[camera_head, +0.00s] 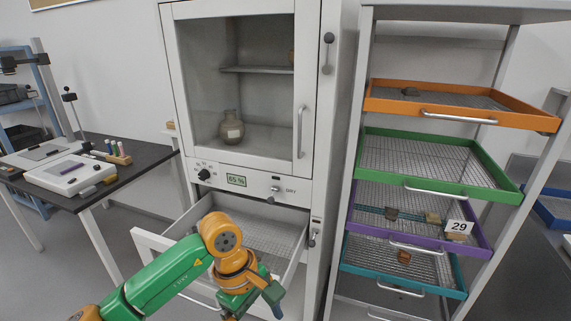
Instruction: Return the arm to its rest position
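My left arm, green and orange, comes in from the lower left, and its wrist bends down in front of the cabinet's pulled-out drawer (160,241). My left gripper (250,303) is low in the picture, over or in front of the drawer. Its fingertips are not clearly seen, so I cannot tell whether it is open or holds anything. My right gripper is not in view. The drawer's mesh floor (262,232) shows no sherd in its visible part; the arm hides the rest.
The cabinet (312,60) has a shut glass door with a jar (231,128) inside. At right, a rack holds orange (540,121), green (500,184), purple (480,236) and teal (450,292) trays, some with sherds. A black table (130,176) stands at left.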

